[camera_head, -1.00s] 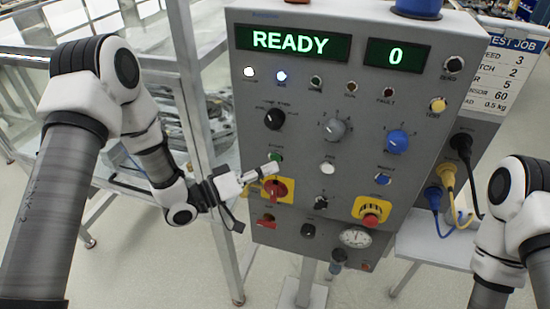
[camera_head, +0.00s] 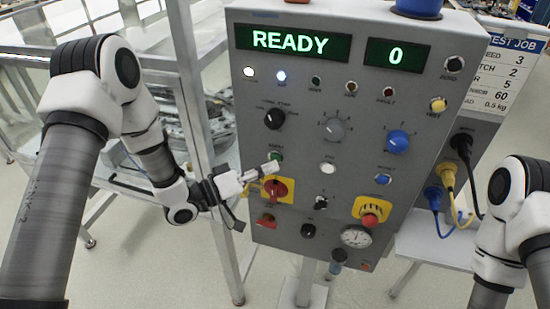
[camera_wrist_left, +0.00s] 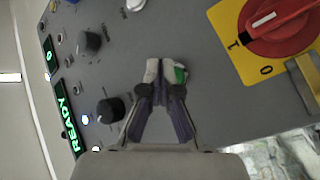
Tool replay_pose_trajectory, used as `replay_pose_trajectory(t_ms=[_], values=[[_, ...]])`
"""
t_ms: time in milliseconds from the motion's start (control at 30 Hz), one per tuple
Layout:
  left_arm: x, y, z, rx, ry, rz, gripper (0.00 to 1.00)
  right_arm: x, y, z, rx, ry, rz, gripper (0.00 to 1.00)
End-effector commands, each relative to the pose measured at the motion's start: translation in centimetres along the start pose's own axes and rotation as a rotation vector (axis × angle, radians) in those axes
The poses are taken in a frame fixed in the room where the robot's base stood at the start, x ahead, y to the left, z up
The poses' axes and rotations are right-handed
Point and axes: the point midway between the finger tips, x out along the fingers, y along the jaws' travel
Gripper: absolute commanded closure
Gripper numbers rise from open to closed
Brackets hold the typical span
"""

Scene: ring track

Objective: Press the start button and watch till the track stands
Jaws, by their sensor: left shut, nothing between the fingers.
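The grey control panel (camera_head: 300,110) stands in front of me. Its green displays read READY (camera_head: 291,41) and 0 (camera_head: 396,55). The green start button (camera_head: 276,156) is at the panel's left side, just above the red rotary switch. My left gripper (camera_head: 268,169) is shut and empty, with its fingertips right by the green button. In the left wrist view, the fingertips (camera_wrist_left: 166,72) partly cover the green button (camera_wrist_left: 180,74); whether they touch it I cannot tell. My right gripper is out of view; only part of that arm shows.
A red rotary switch on a yellow plate (camera_head: 277,190) sits just below the left fingertips. A red mushroom button (camera_head: 370,220) is at lower right. Plugged cables (camera_head: 462,150) hang on the panel's right side. A metal frame (camera_head: 190,90) stands behind the left arm.

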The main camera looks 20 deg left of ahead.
Motion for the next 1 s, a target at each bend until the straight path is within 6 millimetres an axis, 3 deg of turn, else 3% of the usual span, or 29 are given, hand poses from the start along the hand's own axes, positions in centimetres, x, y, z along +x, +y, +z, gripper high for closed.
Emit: replay_pose_trajectory(t_ms=[1000], values=[[0.83, -0.59, -0.61, 0.001, 0.001, 0.0, 1.0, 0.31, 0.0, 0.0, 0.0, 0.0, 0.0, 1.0]])
